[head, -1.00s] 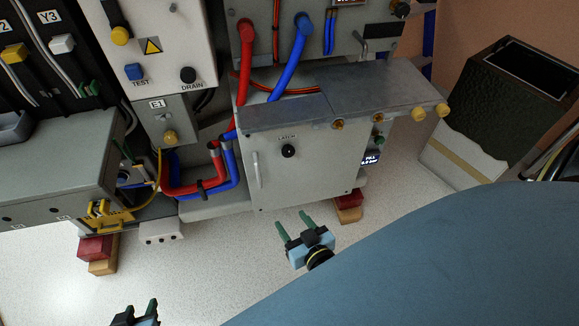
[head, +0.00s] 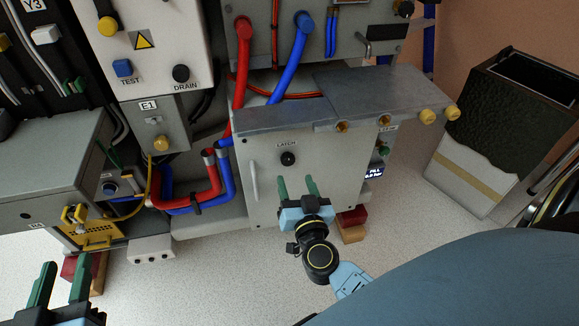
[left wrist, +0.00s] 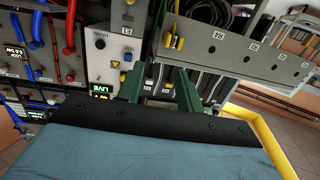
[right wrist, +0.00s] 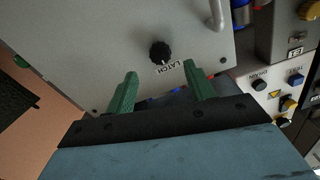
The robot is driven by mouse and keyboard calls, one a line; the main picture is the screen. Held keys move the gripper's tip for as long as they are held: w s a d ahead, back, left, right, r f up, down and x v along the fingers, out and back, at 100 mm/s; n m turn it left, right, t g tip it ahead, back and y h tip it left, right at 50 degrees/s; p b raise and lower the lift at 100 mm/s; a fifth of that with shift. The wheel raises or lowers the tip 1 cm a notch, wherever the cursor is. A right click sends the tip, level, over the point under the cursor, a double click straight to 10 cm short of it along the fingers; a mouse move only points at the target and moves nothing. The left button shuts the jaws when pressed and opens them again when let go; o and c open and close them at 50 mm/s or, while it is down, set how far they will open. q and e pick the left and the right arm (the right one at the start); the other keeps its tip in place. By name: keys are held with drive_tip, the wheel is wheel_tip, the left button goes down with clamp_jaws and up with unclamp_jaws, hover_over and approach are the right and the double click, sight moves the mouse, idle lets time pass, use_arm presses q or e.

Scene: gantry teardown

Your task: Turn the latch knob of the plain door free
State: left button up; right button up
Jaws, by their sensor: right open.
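The plain door (head: 325,165) is a light grey panel with a bar handle (head: 253,180) at its left side. Its black latch knob (head: 288,158) sits under the word LATCH. My right gripper (head: 298,187) is open and empty in front of the door, below the knob in the head view. In the right wrist view the knob (right wrist: 160,52) lies beyond the two green fingers (right wrist: 160,90), apart from them, with the label beside it. My left gripper (head: 62,285) is open and empty at the lower left; its fingers also show in the left wrist view (left wrist: 158,88).
A grey metal shelf (head: 390,88) with brass knobs juts out above the door. Red and blue hoses (head: 185,195) bend at its left. A dark bin (head: 510,110) stands at the right. Pale floor (head: 200,285) is clear in front.

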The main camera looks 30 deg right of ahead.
sight(289, 162)
drive_tip(key=b+x, duration=0.1)
drive_tip(key=x, duration=0.5)
drive_tip(key=shift+w+b, duration=0.15)
drive_tip(key=shift+b, duration=0.15)
use_arm(q)
wheel_tip(289, 162, up, 8)
drive_tip(key=s+d+t+h, duration=0.1)
drive_tip(key=t, duration=0.4)
drive_tip(key=shift+s+t+h, duration=0.15)
drive_tip(key=shift+t+h, duration=0.15)
drive_tip(key=shift+h, duration=0.1)
use_arm(e)
drive_tip(key=shift+w+d, duration=0.2)
drive_tip(key=shift+w, duration=0.1)
use_arm(q)
drive_tip(key=shift+d, duration=0.1)
